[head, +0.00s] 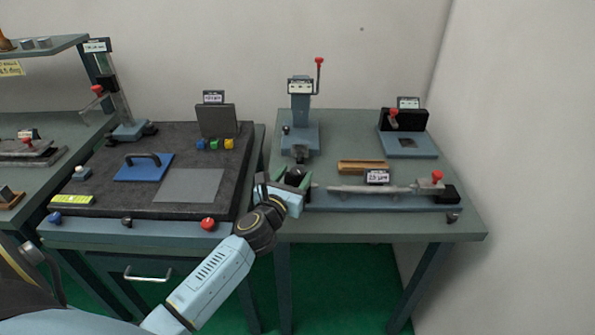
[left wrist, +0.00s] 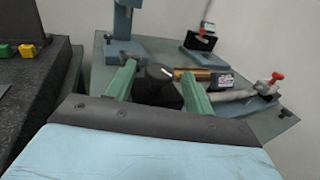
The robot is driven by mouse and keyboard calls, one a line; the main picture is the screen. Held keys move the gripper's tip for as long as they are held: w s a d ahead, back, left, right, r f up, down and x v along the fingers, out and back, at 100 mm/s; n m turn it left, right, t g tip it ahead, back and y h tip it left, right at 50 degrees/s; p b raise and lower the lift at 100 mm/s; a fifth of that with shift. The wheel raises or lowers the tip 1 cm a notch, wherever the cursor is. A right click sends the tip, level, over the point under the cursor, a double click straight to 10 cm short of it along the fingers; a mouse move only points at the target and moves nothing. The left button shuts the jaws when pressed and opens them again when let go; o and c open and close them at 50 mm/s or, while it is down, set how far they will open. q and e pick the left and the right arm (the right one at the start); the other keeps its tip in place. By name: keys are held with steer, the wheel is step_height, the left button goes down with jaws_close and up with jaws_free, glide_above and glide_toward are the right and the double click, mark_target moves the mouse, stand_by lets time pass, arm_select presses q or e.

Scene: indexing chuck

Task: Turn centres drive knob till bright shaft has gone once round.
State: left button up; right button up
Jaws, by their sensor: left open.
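The centres' blue base (head: 385,208) lies along the front of the right-hand table. The bright shaft (head: 365,188) runs across it, and also shows in the left wrist view (left wrist: 232,96). The dark drive knob (left wrist: 158,86), with a white mark on its face, is at the shaft's left end. My left gripper (head: 295,178) is open at that end. In the left wrist view its green fingers (left wrist: 159,76) stand on either side of the knob; I cannot tell whether they touch it. The knob is largely hidden by the gripper in the head view. My right gripper is not in view.
A tailstock with a red knob (head: 437,177) stands at the right end. A label reading 25 µm (head: 377,177) and a brown bar (head: 362,167) sit behind the shaft. A blue-grey stand (head: 300,130) rises behind the gripper. A dark granite plate (head: 105,190) is at left.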

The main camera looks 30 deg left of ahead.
arm_select(q)
steer(key=shift+w+a, duration=0.2)
steer(key=shift+w, duration=1.05)
steer(key=shift+c, duration=0.4)
steer(key=c, duration=0.8)
steer(key=shift+c, duration=0.2)
steer(key=shift+y, duration=0.3)
